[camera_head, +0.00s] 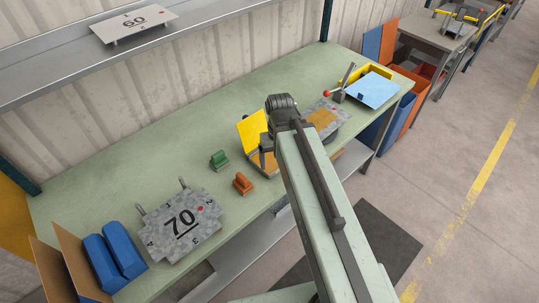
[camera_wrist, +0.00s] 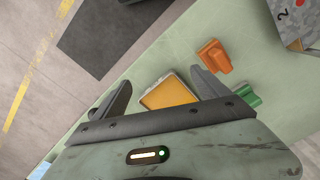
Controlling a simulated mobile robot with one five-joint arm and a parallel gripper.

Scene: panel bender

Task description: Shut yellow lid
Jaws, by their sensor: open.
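The yellow lid (camera_head: 252,128) stands raised at the back of a small box (camera_head: 262,167) on the green bench, in the head view. The box's orange-tan inside shows below the lid. My gripper (camera_head: 267,148) is over the right part of the box, close to the lid, and partly hides both. In the wrist view the orange box face with its pale rim (camera_wrist: 168,93) lies between the two spread fingers of my gripper (camera_wrist: 161,78).
A green block (camera_head: 219,160) and an orange block (camera_head: 243,184) stand left of the box. A grey plate marked 70 (camera_head: 180,224) lies further left. To the right are a grey speckled plate (camera_head: 326,116), a red-knobbed lever (camera_head: 341,88) and a blue panel (camera_head: 373,90).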

